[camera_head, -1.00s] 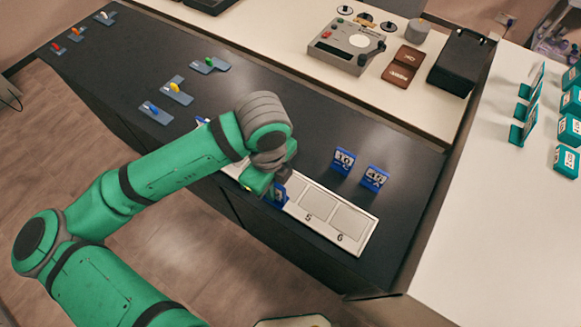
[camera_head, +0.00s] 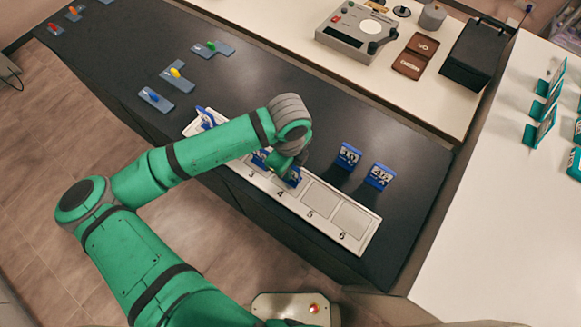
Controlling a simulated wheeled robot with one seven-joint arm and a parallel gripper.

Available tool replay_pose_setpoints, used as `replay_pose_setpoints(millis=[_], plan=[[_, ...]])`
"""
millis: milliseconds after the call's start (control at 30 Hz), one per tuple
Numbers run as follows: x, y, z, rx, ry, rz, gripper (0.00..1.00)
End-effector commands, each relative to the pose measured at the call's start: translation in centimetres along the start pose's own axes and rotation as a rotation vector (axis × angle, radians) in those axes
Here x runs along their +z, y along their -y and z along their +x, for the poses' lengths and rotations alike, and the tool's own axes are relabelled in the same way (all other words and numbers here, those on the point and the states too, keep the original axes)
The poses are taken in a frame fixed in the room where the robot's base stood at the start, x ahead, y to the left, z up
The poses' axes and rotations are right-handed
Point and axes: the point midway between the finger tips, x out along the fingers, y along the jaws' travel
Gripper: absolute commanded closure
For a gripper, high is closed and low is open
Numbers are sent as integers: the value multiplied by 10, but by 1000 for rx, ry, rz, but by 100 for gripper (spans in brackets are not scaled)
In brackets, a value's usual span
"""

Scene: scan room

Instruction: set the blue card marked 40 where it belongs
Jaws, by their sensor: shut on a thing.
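A pale rack (camera_head: 352,218) with numbered slots lies along the front of the dark bench; 3, 4, 5 and 6 are readable. My gripper (camera_head: 291,170) is shut on a blue card (camera_head: 294,179) at slot 4, mostly hidden by my wrist. Its marking cannot be read, nor whether it touches the slot. Another blue card (camera_head: 260,158) shows beside my arm near slot 3, and one stands at the rack's left end (camera_head: 205,118). Slots 5 and 6 are empty. Two blue cards, a left one (camera_head: 348,156) and a right one (camera_head: 379,176), stand behind the rack; their markings are too small to read surely.
Grey plates with coloured pegs, one yellow (camera_head: 176,73), lie on the left of the dark bench (camera_head: 270,75). A grey device (camera_head: 356,37), brown cards (camera_head: 411,64) and a black box (camera_head: 473,54) stand on the back counter. Teal cards (camera_head: 540,124) stand on the right counter.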

Motion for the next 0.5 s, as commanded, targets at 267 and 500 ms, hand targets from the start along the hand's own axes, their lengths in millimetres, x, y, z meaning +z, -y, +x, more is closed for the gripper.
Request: replay_pose_setpoints(millis=[267, 500], plan=[[0, 0, 3, 0, 0, 1, 100], [0, -1, 7, 0, 0, 0, 72]])
